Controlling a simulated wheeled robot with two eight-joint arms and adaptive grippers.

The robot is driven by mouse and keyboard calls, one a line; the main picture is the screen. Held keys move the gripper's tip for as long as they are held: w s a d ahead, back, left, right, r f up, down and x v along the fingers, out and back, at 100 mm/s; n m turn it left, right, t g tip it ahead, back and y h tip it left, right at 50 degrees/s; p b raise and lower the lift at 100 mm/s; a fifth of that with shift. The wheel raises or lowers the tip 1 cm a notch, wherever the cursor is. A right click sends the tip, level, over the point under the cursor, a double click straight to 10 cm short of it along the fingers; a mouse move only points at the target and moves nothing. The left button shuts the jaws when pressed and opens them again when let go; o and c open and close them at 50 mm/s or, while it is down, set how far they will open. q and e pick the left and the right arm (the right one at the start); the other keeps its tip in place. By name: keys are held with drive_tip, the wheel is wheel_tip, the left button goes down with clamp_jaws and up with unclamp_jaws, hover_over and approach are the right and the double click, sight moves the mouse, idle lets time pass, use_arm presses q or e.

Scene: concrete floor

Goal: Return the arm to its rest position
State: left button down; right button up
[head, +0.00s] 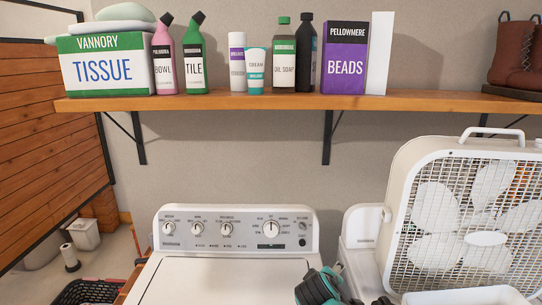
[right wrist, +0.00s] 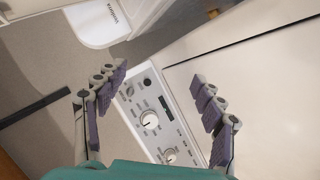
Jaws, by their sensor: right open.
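My right gripper (head: 318,287) shows at the bottom of the head view, in front of the white washing machine (head: 230,282). In the right wrist view the same gripper (right wrist: 158,82) has its two purple-padded fingers spread wide, with nothing between them. The washer's control panel (right wrist: 148,118) shows behind the gap between the fingers. My left gripper is not in view.
A wooden shelf (head: 230,101) carries a tissue box (head: 105,66), several bottles and a purple beads box (head: 344,60). A white box fan (head: 465,215) stands to the right of the washer. The washer's flat top is clear of objects.

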drive_tip(key=s+d+f+m+g+y, duration=0.1)
drive_tip(key=s+f+m+y, duration=0.1)
drive_tip(key=s, duration=0.9)
drive_tip(key=s+d+f+m+g+y, duration=0.1)
drive_tip(key=s+f+m, duration=0.4)
drive_tip(key=s, duration=0.5)
drive_tip(key=shift+s+d+m+y, duration=0.25)
drive_tip(key=shift+s+m+y, duration=0.15)
drive_tip(key=shift+m, duration=0.3)
